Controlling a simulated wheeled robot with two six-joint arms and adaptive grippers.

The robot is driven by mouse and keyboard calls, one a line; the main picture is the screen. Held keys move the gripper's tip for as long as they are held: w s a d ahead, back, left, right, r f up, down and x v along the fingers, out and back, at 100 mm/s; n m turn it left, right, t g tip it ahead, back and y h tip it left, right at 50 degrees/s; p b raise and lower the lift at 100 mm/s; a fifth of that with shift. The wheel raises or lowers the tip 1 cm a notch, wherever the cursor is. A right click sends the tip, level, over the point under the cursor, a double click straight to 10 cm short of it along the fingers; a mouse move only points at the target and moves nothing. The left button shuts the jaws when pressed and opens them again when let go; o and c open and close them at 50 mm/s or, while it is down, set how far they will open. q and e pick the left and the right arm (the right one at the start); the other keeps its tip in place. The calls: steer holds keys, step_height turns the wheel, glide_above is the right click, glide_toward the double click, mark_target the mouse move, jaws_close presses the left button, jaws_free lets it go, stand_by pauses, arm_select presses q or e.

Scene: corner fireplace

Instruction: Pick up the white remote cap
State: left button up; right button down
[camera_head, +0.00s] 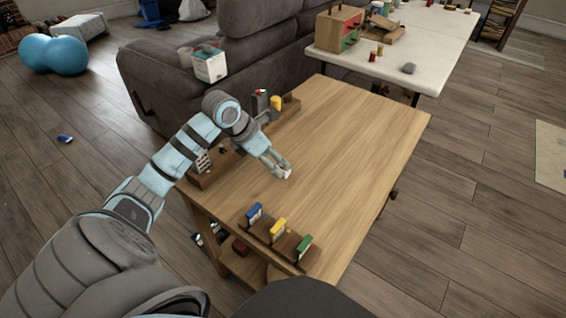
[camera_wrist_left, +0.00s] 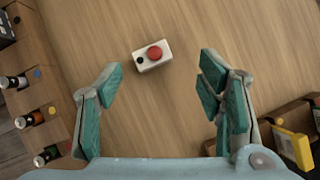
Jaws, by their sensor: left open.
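The white remote cap (camera_wrist_left: 152,56) is a small white block with a red round button and a black dot on top. It lies on the wooden table, just past the fingertips and between their lines in the left wrist view. In the head view only a small white bit of it (camera_head: 288,174) shows at the fingertips. My left gripper (camera_head: 279,168) is open and empty over the table; its spread fingers also show in the left wrist view (camera_wrist_left: 161,75). I cannot tell its exact height above the cap. My right gripper is not in view.
A rack with blue, yellow and green pieces (camera_head: 259,232) stands at the table's near edge. Wooden holders with small items line the left edge, including small bottles (camera_wrist_left: 32,118). A grey sofa (camera_head: 170,80) is behind. The table's middle and right (camera_head: 350,125) are clear.

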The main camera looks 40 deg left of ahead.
arm_select(q)
steer(key=x, duration=0.2)
steer(key=b+x, duration=0.1)
steer(key=x, duration=0.3)
steer(key=shift+w+a+b, duration=0.15)
steer(key=shift+a+b, duration=0.15)
steer(key=shift+b, duration=0.1)
steer(key=shift+w+f, duration=0.1)
steer(key=shift+w, duration=0.05)
steer(key=c, duration=0.9)
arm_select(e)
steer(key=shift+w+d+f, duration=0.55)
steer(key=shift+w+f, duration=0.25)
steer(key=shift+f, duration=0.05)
